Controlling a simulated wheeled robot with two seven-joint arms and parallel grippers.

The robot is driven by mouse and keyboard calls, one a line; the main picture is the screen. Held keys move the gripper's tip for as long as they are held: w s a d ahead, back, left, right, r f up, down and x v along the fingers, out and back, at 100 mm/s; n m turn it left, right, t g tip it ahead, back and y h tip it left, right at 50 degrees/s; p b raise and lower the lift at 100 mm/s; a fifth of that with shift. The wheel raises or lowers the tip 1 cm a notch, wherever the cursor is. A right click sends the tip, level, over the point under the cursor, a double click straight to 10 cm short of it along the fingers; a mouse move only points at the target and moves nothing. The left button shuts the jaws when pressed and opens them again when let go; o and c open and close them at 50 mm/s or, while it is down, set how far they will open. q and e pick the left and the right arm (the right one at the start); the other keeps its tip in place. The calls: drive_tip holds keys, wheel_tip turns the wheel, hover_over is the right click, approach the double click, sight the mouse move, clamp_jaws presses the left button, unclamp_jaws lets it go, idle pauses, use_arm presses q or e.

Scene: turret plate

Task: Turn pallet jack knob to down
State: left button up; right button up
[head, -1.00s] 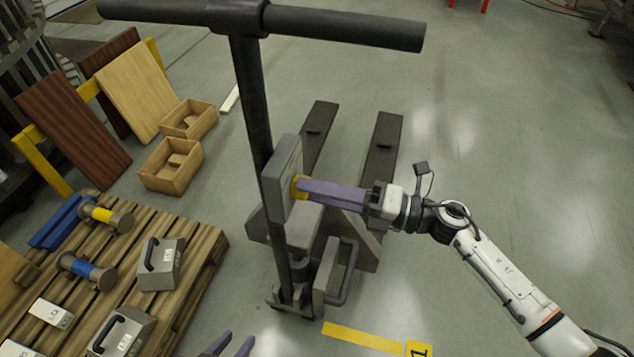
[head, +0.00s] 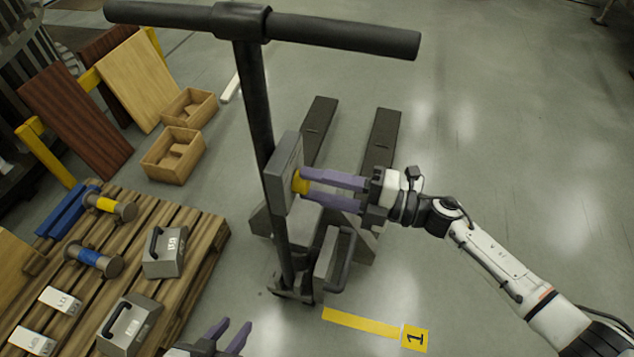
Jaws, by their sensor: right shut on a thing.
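The pallet jack stands upright in the middle, with a dark handle bar (head: 340,35) on top and two forks (head: 381,140) reaching away on the floor. The fingertips hide part of the knob, and I cannot read any marks on the box. My left gripper (head: 228,338) is at the bottom edge, open and empty, away from the jack.
A wooden pallet (head: 207,244) at the left bears grey weights (head: 165,252) and blue and yellow dumbbell-like pieces. Two wooden boxes (head: 172,156) and leaning boards (head: 136,82) stand behind it. A yellow floor strip (head: 360,323) lies in front. The floor at the right is clear.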

drive_tip(key=o, duration=1)
drive_tip(key=shift+o, duration=0.2)
drive_tip(key=b+v, duration=0.1)
drive_tip(key=v, duration=0.9)
drive_tip(key=shift+d+b, duration=0.2)
drive_tip(key=shift+b, duration=0.1)
